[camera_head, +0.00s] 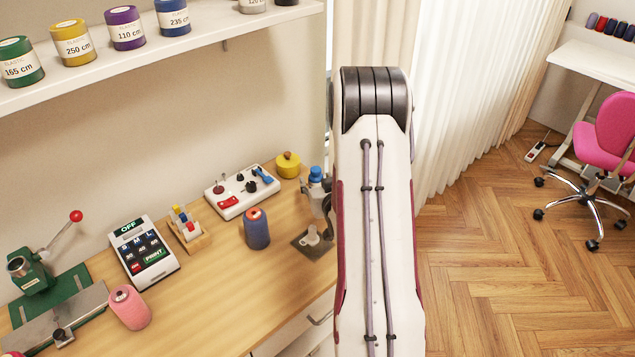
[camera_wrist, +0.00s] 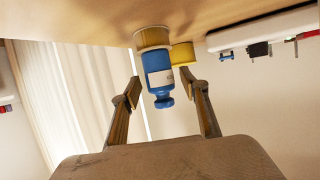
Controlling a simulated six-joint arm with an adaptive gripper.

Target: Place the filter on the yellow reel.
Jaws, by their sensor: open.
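A blue bottle-shaped thing with a pale label, which I take as the filter (camera_wrist: 160,75), stands between my gripper's (camera_wrist: 166,88) spread fingers in the wrist view, where the tabletop is at the top. Its wide end meets a pale yellow round thing (camera_wrist: 152,38); I cannot tell whether they only overlap. A yellow reel-like cylinder (camera_wrist: 182,53) is close beside it. In the head view the blue top (camera_head: 315,174) shows by my gripper (camera_head: 318,196), partly hidden, right of the knobbed yellow cylinder (camera_head: 288,164). My gripper is open, with gaps on both sides of the blue thing.
A white control box (camera_head: 241,192) lies left of the yellow cylinder. A dark blue spool (camera_head: 257,229) and a grey plate (camera_head: 313,241) are nearer the front. A label printer (camera_head: 143,253) and a pink spool (camera_head: 130,307) stand further left. Bare tabletop (camera_head: 205,285) lies between.

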